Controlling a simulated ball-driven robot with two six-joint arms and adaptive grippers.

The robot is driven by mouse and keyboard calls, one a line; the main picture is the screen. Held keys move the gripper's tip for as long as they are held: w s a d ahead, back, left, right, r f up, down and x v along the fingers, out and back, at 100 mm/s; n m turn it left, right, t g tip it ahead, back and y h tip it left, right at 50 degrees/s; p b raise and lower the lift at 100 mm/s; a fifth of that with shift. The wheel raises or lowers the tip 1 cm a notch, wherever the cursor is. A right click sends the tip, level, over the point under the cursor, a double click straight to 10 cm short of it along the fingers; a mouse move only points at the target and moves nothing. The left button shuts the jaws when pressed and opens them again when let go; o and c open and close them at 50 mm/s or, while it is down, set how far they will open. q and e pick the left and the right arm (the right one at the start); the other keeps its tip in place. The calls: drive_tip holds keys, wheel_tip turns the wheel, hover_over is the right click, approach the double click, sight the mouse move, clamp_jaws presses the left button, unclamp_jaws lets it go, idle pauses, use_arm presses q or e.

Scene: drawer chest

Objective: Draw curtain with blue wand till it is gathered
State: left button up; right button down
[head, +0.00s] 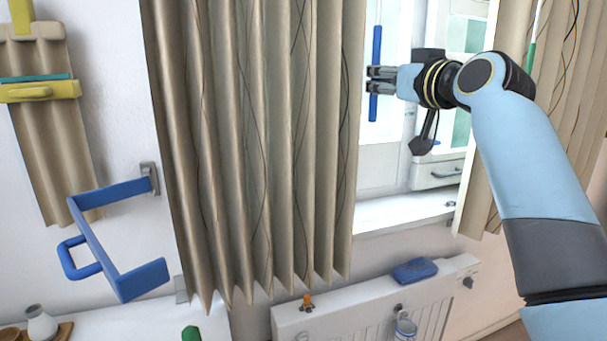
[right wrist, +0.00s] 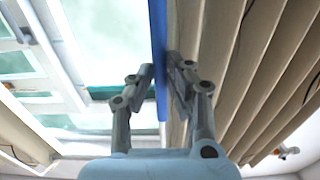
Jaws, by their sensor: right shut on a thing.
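A beige pleated curtain (head: 250,140) hangs over the left part of the window in the head view, its right edge close to the blue wand. The blue wand (head: 376,60) hangs upright just right of that edge. My right gripper (head: 374,80) is shut on the blue wand near its lower part. The right wrist view shows both fingers on either side of the wand (right wrist: 158,50), with the curtain (right wrist: 250,75) beside it. A second beige curtain (head: 570,100) with a green wand (head: 530,56) hangs at the right. My left gripper is not in view.
A blue wall bracket (head: 105,230) sticks out left of the curtain. A white radiator (head: 370,305) below the sill carries a blue sponge-like item (head: 414,271) and a small orange-topped thing. The window between the curtains is uncovered.

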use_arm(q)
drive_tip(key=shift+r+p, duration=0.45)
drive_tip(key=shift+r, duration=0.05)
use_arm(e)
drive_tip(key=shift+s+a+f, duration=0.1)
drive_tip(key=shift+s+a, duration=0.25)
drive_tip(key=shift+a, duration=0.55)
drive_tip(key=shift+s+a, duration=0.3)
drive_tip(key=shift+a, duration=0.7)
